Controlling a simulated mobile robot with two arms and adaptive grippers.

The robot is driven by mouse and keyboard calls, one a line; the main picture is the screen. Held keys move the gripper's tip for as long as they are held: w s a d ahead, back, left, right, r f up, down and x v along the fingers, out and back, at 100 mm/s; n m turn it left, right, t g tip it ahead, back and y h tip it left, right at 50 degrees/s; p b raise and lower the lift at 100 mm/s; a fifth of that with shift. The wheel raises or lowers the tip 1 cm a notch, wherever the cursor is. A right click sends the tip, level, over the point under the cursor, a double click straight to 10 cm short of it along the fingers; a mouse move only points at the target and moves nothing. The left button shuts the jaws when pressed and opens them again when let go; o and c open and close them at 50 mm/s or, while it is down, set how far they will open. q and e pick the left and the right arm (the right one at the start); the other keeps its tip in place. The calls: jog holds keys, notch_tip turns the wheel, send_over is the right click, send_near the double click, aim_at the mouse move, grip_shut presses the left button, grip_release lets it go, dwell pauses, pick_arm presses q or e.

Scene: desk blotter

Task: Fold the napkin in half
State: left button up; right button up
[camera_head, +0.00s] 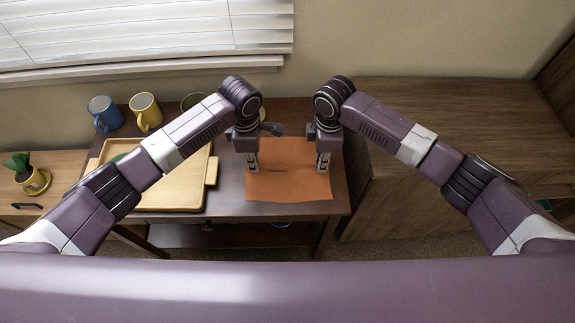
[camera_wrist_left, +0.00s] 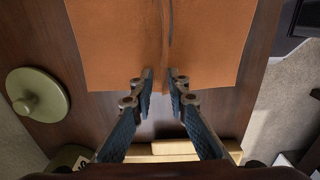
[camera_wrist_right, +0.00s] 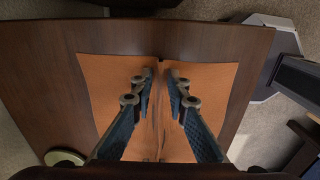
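The orange napkin (camera_head: 290,188) lies on the dark desk, with a crease or ridge running left to right across its middle. My left gripper (camera_head: 252,168) points down at its left edge, and my right gripper (camera_head: 323,168) points down at its right edge. In the left wrist view, the fingertips (camera_wrist_left: 160,74) stand slightly apart on either side of the crease line. In the right wrist view, the fingertips (camera_wrist_right: 160,72) also stand slightly apart over the crease, near the napkin's edge. I see no cloth clearly clamped in either gripper.
A wooden tray (camera_head: 178,200) lies left of the napkin. A blue mug (camera_head: 104,113) and a yellow mug (camera_head: 146,111) stand at the back left. A round green lid-like object (camera_wrist_left: 37,95) lies behind the napkin. A wooden cabinet (camera_head: 440,105) stands to the right.

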pick_arm(q)
jog(key=shift+f, duration=0.1)
grip_shut()
pick_arm(e)
jog(key=shift+f, duration=0.1)
grip_shut()
pick_arm(q)
jog(key=shift+s+f, duration=0.1)
jog(key=shift+s, duration=0.05)
pick_arm(e)
jog(key=shift+s, duration=0.1)
dwell(0.4)
dwell(0.3)
